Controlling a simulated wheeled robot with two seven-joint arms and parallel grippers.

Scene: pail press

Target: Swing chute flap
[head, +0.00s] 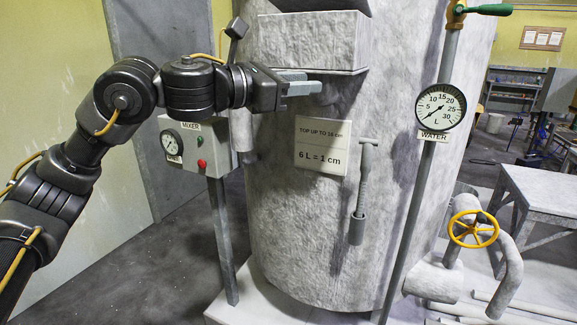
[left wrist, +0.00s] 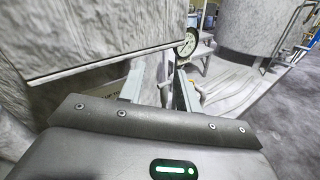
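The chute (head: 312,42) is a pale, rough grey box standing out from the upper front of the big tank (head: 290,215). I cannot tell its flap apart from its front face for certain. My left gripper (head: 312,84) is just under the chute's lower edge, its fingers pointing right across the tank front. In the left wrist view the gripper (left wrist: 160,90) shows two fingers apart with nothing between them. The chute's face and lower edge (left wrist: 105,62) fill the upper left there. I cannot tell whether a finger touches the edge. My right gripper is not in view.
A sign (head: 322,147) and a handled grey tool (head: 361,195) are on the tank front below my gripper. A mixer box (head: 196,146) on a post stands left. A pipe with a water gauge (head: 440,107) and a yellow valve wheel (head: 473,229) stand right.

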